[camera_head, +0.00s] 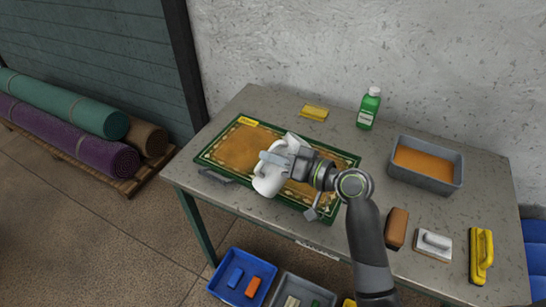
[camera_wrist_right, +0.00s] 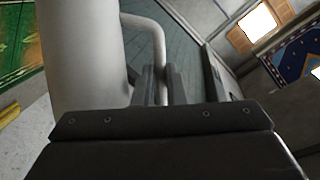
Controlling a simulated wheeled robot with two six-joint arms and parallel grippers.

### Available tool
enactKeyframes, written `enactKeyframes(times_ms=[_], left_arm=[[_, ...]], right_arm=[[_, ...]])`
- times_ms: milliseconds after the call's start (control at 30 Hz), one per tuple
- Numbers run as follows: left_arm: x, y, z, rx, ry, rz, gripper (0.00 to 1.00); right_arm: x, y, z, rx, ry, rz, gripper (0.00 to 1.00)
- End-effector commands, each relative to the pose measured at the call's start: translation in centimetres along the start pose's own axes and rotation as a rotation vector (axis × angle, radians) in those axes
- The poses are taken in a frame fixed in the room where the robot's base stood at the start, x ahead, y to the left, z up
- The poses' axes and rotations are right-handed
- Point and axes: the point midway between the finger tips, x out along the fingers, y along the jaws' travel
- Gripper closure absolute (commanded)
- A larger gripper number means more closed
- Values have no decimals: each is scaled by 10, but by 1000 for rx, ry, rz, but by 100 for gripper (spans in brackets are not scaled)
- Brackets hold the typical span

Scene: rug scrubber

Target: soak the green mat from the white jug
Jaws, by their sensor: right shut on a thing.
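The green mat (camera_head: 206,156) lies flat on the grey table, with a green border and a wide brown-orange area over its middle. The white jug (camera_head: 268,182) is above the mat's front middle and looks tilted. My right gripper (camera_head: 277,160) is shut on the jug's handle. In the right wrist view the jug's white body (camera_wrist_right: 82,55) fills the left side, and its handle (camera_wrist_right: 158,50) runs between my right fingers (camera_wrist_right: 162,85). The jug's mouth and any water are not clear to see. My arm hides part of the mat's right side. My left gripper is not in view.
A yellow sponge (camera_head: 313,112) and a green bottle (camera_head: 369,108) stand behind the mat. A grey tub (camera_head: 424,183) of orange liquid is at the right. A brown brush (camera_head: 396,228), a white-backed tool (camera_head: 433,243) and a yellow brush (camera_head: 481,255) lie along the front right.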

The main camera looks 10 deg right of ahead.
Motion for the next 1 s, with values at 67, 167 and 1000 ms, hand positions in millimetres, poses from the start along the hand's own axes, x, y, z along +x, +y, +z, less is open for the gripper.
enactKeyframes(times_ms=[67, 167, 1000], left_arm=[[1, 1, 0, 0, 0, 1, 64], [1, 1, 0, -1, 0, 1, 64], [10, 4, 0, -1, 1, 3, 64]], right_arm=[[-1, 2, -1, 51, 11, -21, 100], [-2, 1, -2, 70, 17, -31, 100], [-3, 8, -4, 202, 45, -85, 100]])
